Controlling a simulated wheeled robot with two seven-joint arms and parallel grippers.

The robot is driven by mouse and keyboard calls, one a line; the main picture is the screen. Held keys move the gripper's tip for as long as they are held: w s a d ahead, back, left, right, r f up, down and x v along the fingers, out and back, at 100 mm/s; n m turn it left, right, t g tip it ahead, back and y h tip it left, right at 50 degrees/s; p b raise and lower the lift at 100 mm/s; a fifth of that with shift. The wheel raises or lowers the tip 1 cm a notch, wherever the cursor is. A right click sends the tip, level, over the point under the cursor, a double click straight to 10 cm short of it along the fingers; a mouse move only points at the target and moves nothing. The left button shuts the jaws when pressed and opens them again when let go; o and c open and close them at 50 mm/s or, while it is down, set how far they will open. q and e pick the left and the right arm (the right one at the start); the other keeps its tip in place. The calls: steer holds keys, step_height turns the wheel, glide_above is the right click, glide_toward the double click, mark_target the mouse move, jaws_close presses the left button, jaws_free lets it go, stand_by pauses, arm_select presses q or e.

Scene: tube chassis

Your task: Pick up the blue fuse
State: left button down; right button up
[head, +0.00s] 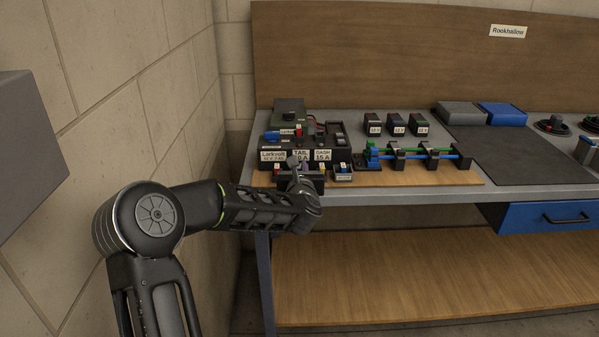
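My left gripper (297,163) is over the front of the fuse and battery gear at the bench's left end, pointing away from me. It is small and dark against dark parts, so I cannot tell whether its fingers are open or hold anything. A dark holder in front of the "DASH 15 A" label (322,155) shows a small yellow piece (323,167). A small labelled bin (342,176) to its right holds tiny coloured pieces; I cannot clearly make out a blue fuse among them. The "TAIL" label (301,155) is partly covered by the gripper. My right gripper is out of view.
A rack with green and blue rods (428,155) stands right of the bin on a wooden board (440,177). Several small black boxes (396,124) stand behind it. A dark mat (505,150) lies clear further right. A wall is close on the left.

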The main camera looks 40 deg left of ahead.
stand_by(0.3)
arm_select(q)
step_height(320, 180, up, 10)
steer(key=shift+p, duration=0.35)
stand_by(0.6)
